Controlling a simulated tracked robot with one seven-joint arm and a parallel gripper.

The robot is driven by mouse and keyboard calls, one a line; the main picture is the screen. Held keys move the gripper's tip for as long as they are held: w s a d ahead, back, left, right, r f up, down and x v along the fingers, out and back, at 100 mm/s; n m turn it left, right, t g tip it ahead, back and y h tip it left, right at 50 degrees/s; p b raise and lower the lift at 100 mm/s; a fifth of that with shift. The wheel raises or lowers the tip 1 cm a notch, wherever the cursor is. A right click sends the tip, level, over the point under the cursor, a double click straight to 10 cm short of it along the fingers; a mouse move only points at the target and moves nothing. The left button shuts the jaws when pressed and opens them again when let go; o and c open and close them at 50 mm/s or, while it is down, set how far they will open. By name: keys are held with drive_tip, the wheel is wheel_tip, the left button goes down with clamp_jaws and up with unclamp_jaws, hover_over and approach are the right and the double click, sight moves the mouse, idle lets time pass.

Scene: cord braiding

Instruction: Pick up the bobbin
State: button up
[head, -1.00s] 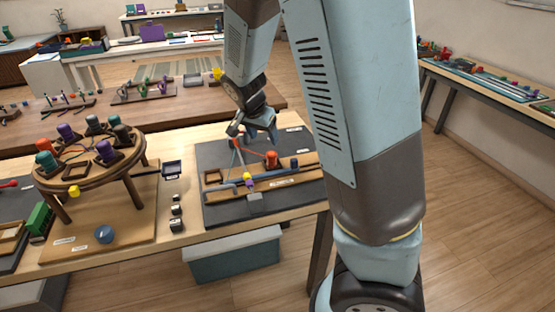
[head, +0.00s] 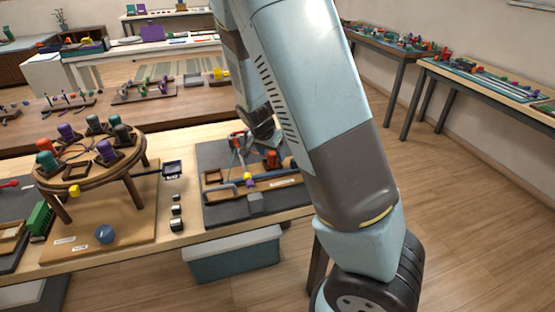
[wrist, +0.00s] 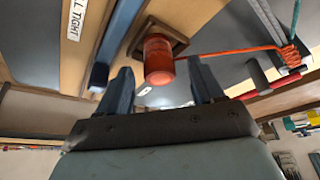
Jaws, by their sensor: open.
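The orange-red bobbin (wrist: 158,60) sits in a square brown wooden holder (wrist: 178,42) on the board. An orange cord runs from it to a wrapped bundle (wrist: 287,56) at the right. In the head view the bobbin (head: 272,158) shows on the dark mat, close below my arm's end. My gripper (wrist: 160,68) is open in the wrist view, with one finger on each side of the bobbin's near end. A gap shows on both sides, so it is not gripped. In the head view my arm hides most of the gripper.
A blue bar (wrist: 112,40) runs along the board left of the bobbin. A grey block (head: 255,202) stands at the mat's front. A round braiding stand (head: 128,147) with several bobbins is at the left. A teal bin (head: 232,258) is below the table edge.

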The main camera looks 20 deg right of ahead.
drive_tip(key=shift+x, duration=0.95)
drive_tip(key=shift+c, duration=0.2)
drive_tip(key=c, duration=1.1)
drive_tip(key=shift+r, duration=0.15)
